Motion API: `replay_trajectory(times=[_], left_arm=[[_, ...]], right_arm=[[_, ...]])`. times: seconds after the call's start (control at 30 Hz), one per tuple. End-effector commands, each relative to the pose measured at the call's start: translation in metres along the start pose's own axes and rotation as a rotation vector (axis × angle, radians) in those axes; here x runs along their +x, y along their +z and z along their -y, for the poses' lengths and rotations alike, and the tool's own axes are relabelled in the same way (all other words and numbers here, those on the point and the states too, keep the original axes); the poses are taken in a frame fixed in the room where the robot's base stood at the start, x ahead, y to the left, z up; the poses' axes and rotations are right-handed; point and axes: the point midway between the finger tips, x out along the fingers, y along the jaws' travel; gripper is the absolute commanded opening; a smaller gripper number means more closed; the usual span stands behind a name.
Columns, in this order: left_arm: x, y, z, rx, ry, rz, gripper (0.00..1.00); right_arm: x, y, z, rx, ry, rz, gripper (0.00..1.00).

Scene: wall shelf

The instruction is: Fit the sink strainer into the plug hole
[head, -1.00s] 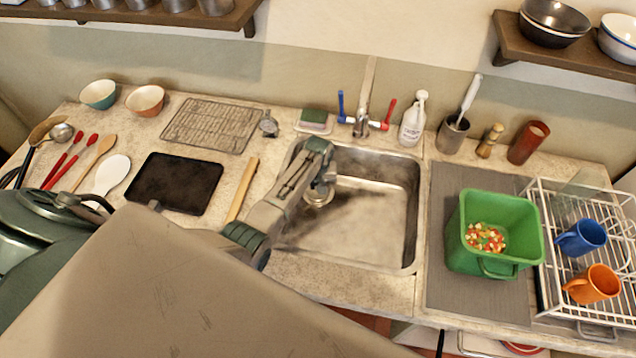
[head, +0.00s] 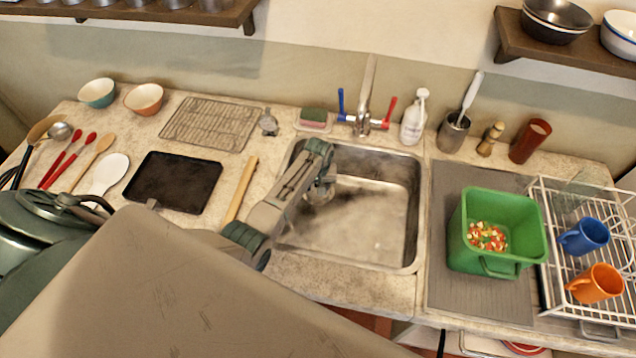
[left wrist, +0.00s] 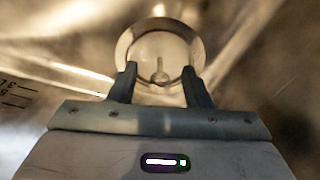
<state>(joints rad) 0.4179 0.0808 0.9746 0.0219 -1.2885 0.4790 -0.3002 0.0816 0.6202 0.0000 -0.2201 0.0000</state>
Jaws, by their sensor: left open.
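The steel sink (head: 400,225) is set in the counter. My left gripper (head: 323,188) reaches into its back left part from the left. In the left wrist view my gripper (left wrist: 160,84) is open, its two dark fingers apart. A round, shiny metal piece with a wide rim and a small central knob, which looks like the strainer (left wrist: 160,48), lies just beyond the fingertips, its knob between them. The fingers do not close on the knob. In the head view my gripper partly covers this round piece (head: 316,196). I cannot tell whether it sits in the plug hole.
The tap (head: 364,105) with blue and red handles stands behind the sink. A black tray (head: 175,182) and a wooden strip (head: 241,190) lie left of the sink. A green tub (head: 482,215) and a dish rack (head: 575,285) stand to the right. The right part of the sink is clear.

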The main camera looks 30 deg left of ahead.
Motion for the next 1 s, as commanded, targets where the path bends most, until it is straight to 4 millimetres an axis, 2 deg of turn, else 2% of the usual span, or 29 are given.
replay_trajectory(times=[0.17, 0.7, 1.0], left_arm=[[-0.011, 0.000, 0.000, 0.000, 0.001, -0.002, 0.44], [-0.096, -0.001, 0.000, 0.000, 0.001, -0.003, 0.44], [-0.108, 0.000, 0.000, 0.000, 0.000, 0.000, 0.44]], right_arm=[[0.002, 0.000, 0.000, 0.000, 0.000, 0.000, 0.33], [0.017, 0.002, 0.002, 0.000, -0.001, 0.000, 0.33], [0.018, 0.002, 0.005, 0.001, -0.003, 0.000, 0.33]])
